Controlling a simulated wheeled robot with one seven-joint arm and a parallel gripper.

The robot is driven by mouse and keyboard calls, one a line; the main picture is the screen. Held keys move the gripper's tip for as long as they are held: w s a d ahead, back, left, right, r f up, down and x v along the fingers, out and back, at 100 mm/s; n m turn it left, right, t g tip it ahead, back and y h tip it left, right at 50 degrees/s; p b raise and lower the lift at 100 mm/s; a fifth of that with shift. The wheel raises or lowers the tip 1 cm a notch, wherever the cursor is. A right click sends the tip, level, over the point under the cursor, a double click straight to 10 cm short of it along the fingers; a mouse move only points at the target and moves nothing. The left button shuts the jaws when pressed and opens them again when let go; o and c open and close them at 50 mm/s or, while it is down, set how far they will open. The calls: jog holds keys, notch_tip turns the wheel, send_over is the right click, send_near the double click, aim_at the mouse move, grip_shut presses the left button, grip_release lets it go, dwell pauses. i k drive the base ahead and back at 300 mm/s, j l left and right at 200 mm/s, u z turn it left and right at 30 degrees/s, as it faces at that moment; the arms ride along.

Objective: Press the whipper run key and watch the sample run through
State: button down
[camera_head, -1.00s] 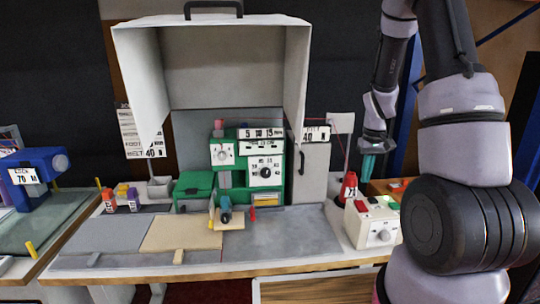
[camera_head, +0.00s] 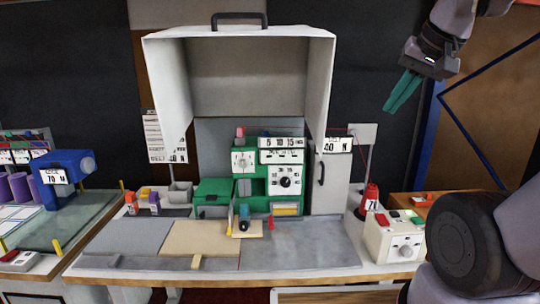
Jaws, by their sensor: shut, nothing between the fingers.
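My gripper (camera_head: 392,104) is at the upper right, its teal fingers shut and empty, pointing down and left. It is high above the bench, well clear of everything. A cream control box (camera_head: 393,246) stands at the bench's right end, with a dial on its front and red, dark and green keys (camera_head: 402,216) on top. Key labels are too small to read. The green machine (camera_head: 246,161) with white dials stands under an open pale hood. A small tan piece (camera_head: 252,231) lies under a blue part at its front; I cannot tell whether it is the sample.
A red weight-like object (camera_head: 370,199) stands behind the control box, near a grey post. The pale hood (camera_head: 153,90) has side walls around the machine. A flat tan panel (camera_head: 197,239) lies on the bench front. A blue machine (camera_head: 66,178) stands on the left table.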

aim_at(417, 220)
jog(key=z, duration=0.85)
jog(key=k+j+u, duration=0.15)
jog(key=j+u, duration=0.2)
jog(key=k+j+u, duration=0.15)
jog(key=j+u, duration=0.55)
jog(key=k+j+u, duration=0.1)
jog(key=j+u, duration=0.25)
